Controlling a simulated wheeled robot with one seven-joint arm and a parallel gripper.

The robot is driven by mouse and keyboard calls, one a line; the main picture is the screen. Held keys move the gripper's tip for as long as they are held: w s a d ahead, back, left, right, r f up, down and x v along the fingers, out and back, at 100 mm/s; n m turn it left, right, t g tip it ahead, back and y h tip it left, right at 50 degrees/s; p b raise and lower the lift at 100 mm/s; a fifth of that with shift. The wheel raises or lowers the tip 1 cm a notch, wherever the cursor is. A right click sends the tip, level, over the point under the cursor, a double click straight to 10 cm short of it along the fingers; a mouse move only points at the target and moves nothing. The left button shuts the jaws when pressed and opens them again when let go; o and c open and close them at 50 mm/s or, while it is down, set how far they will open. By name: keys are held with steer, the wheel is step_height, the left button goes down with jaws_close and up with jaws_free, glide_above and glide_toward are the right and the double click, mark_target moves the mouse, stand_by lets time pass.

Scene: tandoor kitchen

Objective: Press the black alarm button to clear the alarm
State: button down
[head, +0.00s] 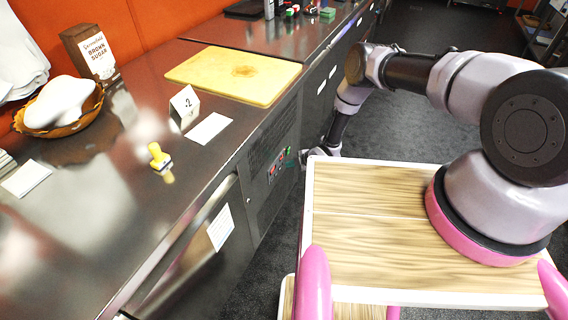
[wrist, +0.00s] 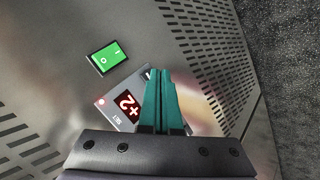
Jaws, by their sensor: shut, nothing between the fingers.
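A small control panel sits on the counter's steel front (head: 279,163). In the wrist view it has a green rocker switch (wrist: 108,58), a red-lit display (wrist: 128,105) reading "+2", a small red light (wrist: 101,101) and a "SET" label. A small dark part (wrist: 147,74) shows at the panel's edge beside my fingertips; I cannot tell whether it is the black alarm button, as the fingers hide part of the panel. My gripper (wrist: 168,75) is shut and empty, its teal fingers pointing at the panel. I cannot tell whether they touch it. In the head view my gripper is small beside the panel.
Vent slots flank the panel in the wrist view. On the counter are a yellow cutting board (head: 233,74), a "2" card (head: 184,106), a yellow-handled stamp (head: 159,157) and a basket (head: 58,122). Dark carpet (head: 415,125) lies open right of the counter.

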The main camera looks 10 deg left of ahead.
steer(key=shift+w+a, duration=0.1)
steer(key=shift+a, duration=0.3)
stand_by(0.3)
steer(key=shift+d, duration=0.15)
steer(key=shift+s+d, duration=0.25)
steer(key=shift+d, duration=0.35)
steer(key=shift+d, duration=0.1)
steer(key=d, duration=0.1)
steer(key=s+d, duration=0.1)
steer(key=d, duration=0.2)
steer(key=shift+s+d, duration=0.3)
steer(key=shift+s, duration=0.05)
steer(key=shift+r, duration=0.1)
stand_by(0.7)
